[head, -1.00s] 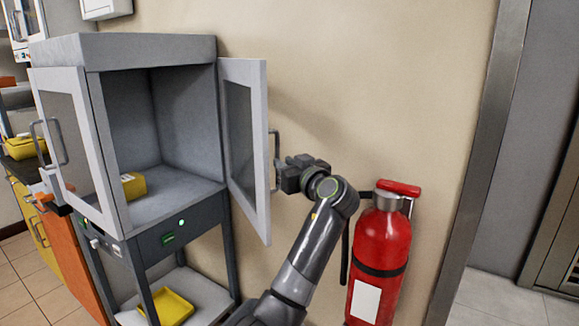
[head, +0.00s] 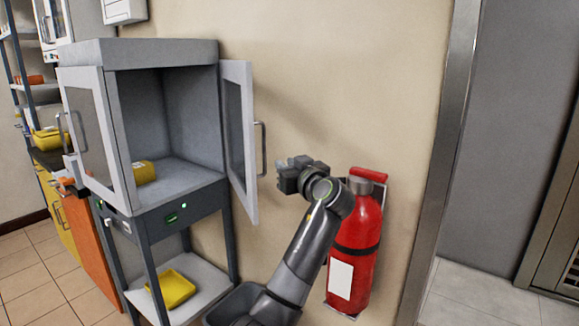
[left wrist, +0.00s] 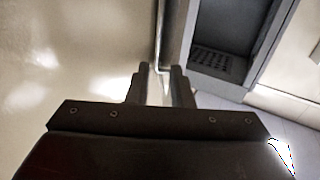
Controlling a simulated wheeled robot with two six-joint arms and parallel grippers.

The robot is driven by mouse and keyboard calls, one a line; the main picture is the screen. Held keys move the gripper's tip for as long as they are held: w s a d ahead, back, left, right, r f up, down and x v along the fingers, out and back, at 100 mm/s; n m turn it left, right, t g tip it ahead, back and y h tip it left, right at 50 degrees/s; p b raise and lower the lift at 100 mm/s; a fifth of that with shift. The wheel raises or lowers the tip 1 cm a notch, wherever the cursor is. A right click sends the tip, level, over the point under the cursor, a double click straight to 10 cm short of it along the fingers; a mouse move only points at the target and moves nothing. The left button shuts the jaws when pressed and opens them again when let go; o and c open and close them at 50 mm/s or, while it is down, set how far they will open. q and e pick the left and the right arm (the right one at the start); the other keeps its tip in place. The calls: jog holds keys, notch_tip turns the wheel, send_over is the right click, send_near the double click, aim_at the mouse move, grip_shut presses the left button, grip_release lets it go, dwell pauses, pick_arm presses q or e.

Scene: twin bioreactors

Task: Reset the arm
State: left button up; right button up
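My left arm (head: 305,250) reaches up from the bottom middle of the head view. Its gripper (head: 281,174) points left toward the open right door (head: 238,140) of a grey cabinet, with a visible gap to the door's handle (head: 261,148). In the left wrist view the two fingers of my left gripper (left wrist: 162,85) stand apart with nothing held between them. My right gripper is not in view.
A red fire extinguisher (head: 358,240) hangs on the wall close behind and right of my left arm. The cabinet's left door (head: 95,140) is also in view. A yellow box (head: 143,172) sits inside, and a yellow tray (head: 172,288) lies on the lower shelf.

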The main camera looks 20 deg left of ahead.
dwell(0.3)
pick_arm(q)
notch_tip(320, 180, down, 28)
jog(key=a+m+g+h+p, duration=0.1)
jog(key=a+m+h+p, duration=0.1)
jog(key=m+h, duration=0.4)
jog(key=s+f+m+g+h+p, duration=0.1)
jog(key=s+f+g, duration=0.1)
jog(key=s+f, duration=0.7)
jog(key=s+f+m+g+h, duration=0.15)
jog(key=s+f, duration=0.35)
jog(key=f, duration=0.7)
jog(key=s+f+m+g+h+p, duration=0.1)
jog(key=s+f+m+h, duration=0.1)
jog(key=s+f, duration=0.7)
jog(key=s+f+g, duration=0.1)
jog(key=s+f, duration=0.4)
jog(key=s, duration=0.8)
jog(key=s+f+n+g+h+p, duration=0.1)
jog(key=s+f, duration=0.5)
jog(key=s, duration=0.8)
jog(key=s+f+g+h+p, duration=0.1)
jog(key=s+f+g, duration=0.2)
jog(key=s, duration=1.1)
notch_tip(320, 180, down, 2)
jog(key=shift+a+f, duration=0.15)
